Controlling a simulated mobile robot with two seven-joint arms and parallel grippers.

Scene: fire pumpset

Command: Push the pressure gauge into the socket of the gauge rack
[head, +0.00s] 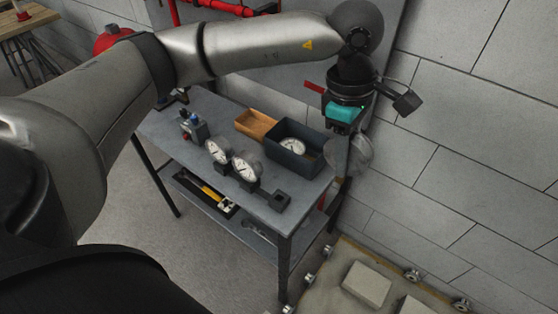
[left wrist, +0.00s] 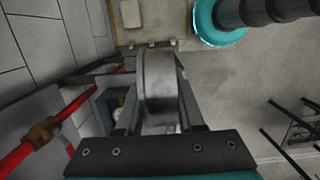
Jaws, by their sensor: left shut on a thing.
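My left gripper (head: 344,138) is at the right of the table, above its right end and close to the wall. It is shut on a round grey pressure gauge (head: 357,153), which also shows edge-on between the fingers in the left wrist view (left wrist: 158,88). The gauge's dial face cannot be made out. The gauge rack (head: 262,189) is on the table's front part, to the lower left of the gripper. It carries two white-faced gauges (head: 246,168) and an empty dark socket block (head: 280,200) at its right end. The held gauge is apart from the rack. My right gripper is not in view.
A dark bin (head: 312,168) with another gauge (head: 292,147) inside stands behind the rack. A wooden tray (head: 256,124) and a small device with blue tops (head: 193,125) are further left. Red pipes (head: 225,7) run behind the table; a block wall (head: 470,130) closes the right.

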